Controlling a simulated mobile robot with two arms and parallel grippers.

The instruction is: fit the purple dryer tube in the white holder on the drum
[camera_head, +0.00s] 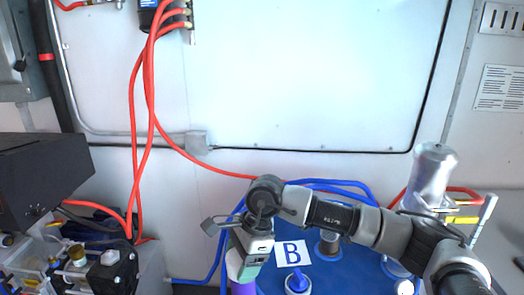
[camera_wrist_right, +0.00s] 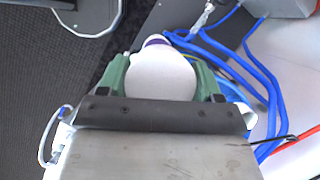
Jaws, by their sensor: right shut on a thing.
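My right gripper (camera_head: 238,270) reaches in from the right and points down at the front left edge of the blue drum top (camera_head: 350,278). It is shut on the purple dryer tube (camera_head: 243,288), whose purple body shows below the fingers at the bottom of the head view. In the right wrist view the tube's rounded white end (camera_wrist_right: 161,76) sits between the green fingers, with a purple rim (camera_wrist_right: 157,41) beyond it. The tube's lower part is cut off or hidden. I cannot make out the white holder for sure. My left gripper is not in view.
A white label "B" (camera_head: 292,253) and a blue-and-white fitting (camera_head: 298,283) are on the drum top. Blue hoses (camera_head: 325,185) run behind the drum. Black equipment (camera_head: 45,180) with fittings fills the left.

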